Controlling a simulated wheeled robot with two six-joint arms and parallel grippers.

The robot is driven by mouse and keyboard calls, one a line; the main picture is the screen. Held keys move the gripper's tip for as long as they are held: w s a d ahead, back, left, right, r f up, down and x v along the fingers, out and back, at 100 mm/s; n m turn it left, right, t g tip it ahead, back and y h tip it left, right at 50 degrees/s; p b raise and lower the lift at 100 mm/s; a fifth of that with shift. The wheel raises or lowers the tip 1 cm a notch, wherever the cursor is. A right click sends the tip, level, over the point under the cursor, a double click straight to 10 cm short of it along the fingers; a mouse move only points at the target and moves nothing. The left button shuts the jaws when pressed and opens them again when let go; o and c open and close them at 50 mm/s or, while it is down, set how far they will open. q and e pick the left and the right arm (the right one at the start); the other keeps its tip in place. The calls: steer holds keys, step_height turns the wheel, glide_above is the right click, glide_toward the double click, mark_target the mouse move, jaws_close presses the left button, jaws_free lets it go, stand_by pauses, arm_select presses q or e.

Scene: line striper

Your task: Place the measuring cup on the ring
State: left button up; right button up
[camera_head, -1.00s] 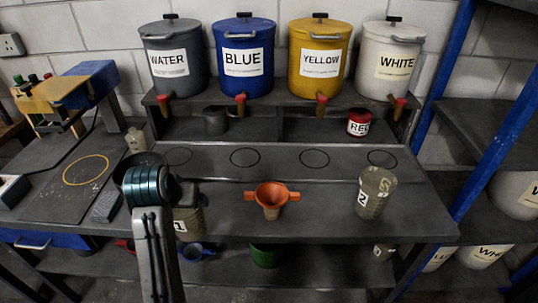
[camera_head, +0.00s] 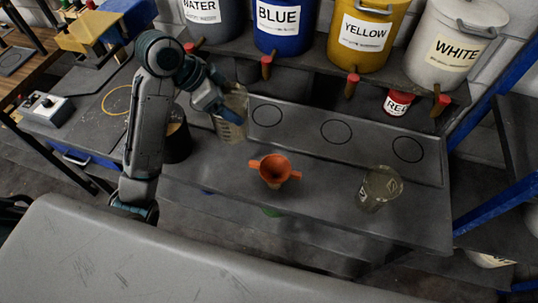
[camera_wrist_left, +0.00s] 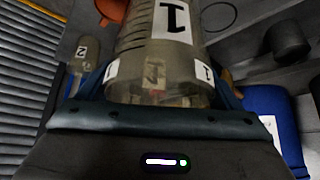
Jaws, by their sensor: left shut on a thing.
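My left gripper (camera_head: 222,110) is shut on the measuring cup (camera_head: 232,126), a clear, ribbed cup marked 1. It holds the cup near the left end of the row of black rings, left of a visible ring (camera_head: 267,115). Two more black rings (camera_head: 336,132) (camera_head: 407,149) are empty to the right. The row's leftmost ring is hidden behind my arm and the cup. In the left wrist view the cup (camera_wrist_left: 165,40) fills the jaws, with an empty ring (camera_wrist_left: 218,15) beyond. I cannot tell whether the cup's base touches the surface. My right gripper is not in view.
An orange funnel (camera_head: 273,170) and a second clear cup (camera_head: 379,188) stand on the front bench. A dark can (camera_head: 178,140) is close to my left arm. Labelled buckets (camera_head: 277,25) with taps stand behind. A yellow ring (camera_head: 117,101) is at the left.

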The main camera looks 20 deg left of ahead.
arm_select(q)
steer(key=f+b, duration=0.1)
steer(key=f, duration=0.1)
steer(key=f+b, duration=0.1)
steer(key=f, duration=0.2)
steer(key=shift+s+a+f, duration=0.15)
steer(key=shift+s, duration=0.05)
step_height(320, 180, down, 12)
steer(key=p, duration=0.4)
steer(key=shift+f, duration=0.25)
steer(key=o, duration=1)
steer(key=shift+w, duration=0.1)
steer(key=shift+o, duration=0.3)
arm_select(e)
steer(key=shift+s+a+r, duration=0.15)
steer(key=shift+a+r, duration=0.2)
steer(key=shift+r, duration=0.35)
arm_select(q)
steer(key=shift+r, duration=0.1)
